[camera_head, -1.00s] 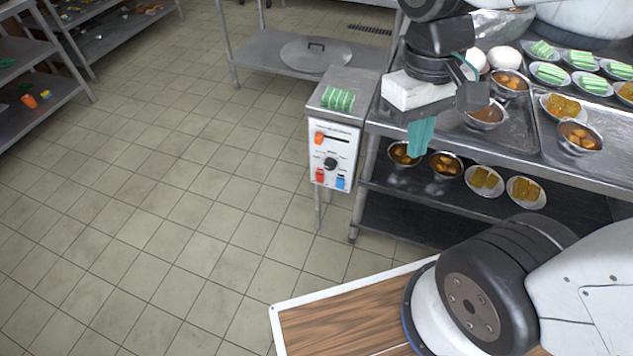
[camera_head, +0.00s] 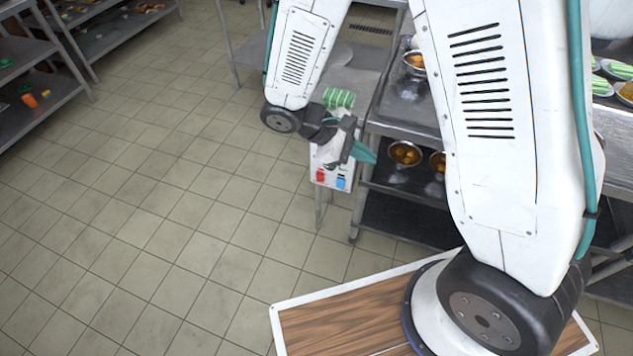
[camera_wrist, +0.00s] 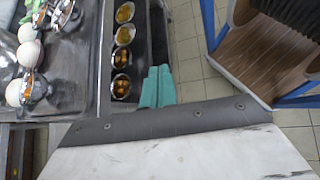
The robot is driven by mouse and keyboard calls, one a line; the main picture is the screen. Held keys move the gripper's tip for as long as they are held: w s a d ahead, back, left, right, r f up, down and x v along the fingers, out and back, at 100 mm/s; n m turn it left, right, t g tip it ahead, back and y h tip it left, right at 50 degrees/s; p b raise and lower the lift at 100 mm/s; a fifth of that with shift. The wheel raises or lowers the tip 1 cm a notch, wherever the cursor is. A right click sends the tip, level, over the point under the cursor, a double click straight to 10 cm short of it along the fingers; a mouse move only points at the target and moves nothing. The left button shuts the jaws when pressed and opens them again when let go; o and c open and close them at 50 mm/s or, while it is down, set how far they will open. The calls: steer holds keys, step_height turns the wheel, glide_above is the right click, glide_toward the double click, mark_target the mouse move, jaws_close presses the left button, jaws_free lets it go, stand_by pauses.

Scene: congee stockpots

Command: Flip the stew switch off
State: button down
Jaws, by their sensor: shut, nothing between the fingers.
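The white control panel (camera_head: 331,181) is on the front of a metal stand, in the middle of the head view. Its red switch (camera_head: 320,175) and blue switch (camera_head: 340,183) show at the bottom. Their labels are too small to read, so I cannot tell which is for stew. The panel's upper part, with the orange switch and black knob, is hidden behind my wrist. My gripper (camera_head: 367,154) has teal fingers, shut and empty, pointing right across the panel's right edge. The fingers also show in the wrist view (camera_wrist: 158,86). I cannot tell whether they touch the panel.
A green-striped item (camera_head: 339,97) lies on top of the stand. Open tiled floor (camera_head: 180,200) lies to the left. A wood-topped surface (camera_head: 340,320) is in front.

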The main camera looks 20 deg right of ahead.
steer(key=w+a+f+n+t, duration=0.35)
steer(key=f+n, duration=0.25)
steer(key=f, duration=0.5)
steer(key=w+a+f+n+t, duration=0.25)
steer(key=f+n+t, duration=0.25)
steer(key=f, duration=0.6)
steer(key=w+a+f+n+t, duration=0.2)
steer(key=w+f+n+t, duration=0.3)
steer(key=f, duration=0.7)
steer(key=a, duration=0.1)
steer(key=w+a+n+y, duration=0.2)
steer(key=a, duration=0.1)
steer(key=shift+w+f+t, duration=0.15)
steer(key=shift+f+t, duration=0.1)
steer(key=shift+f, duration=0.05)
steer(key=shift+d, duration=0.1)
glide_toward(319, 177)
step_height(319, 177, down, 3)
steer(key=w+d, duration=0.3)
steer(key=w, duration=0.1)
steer(key=shift+d+r, duration=0.1)
steer(key=shift+r, duration=0.05)
steer(key=shift+w+d, duration=0.15)
steer(key=shift+w, duration=0.1)
steer(key=shift+r, duration=0.1)
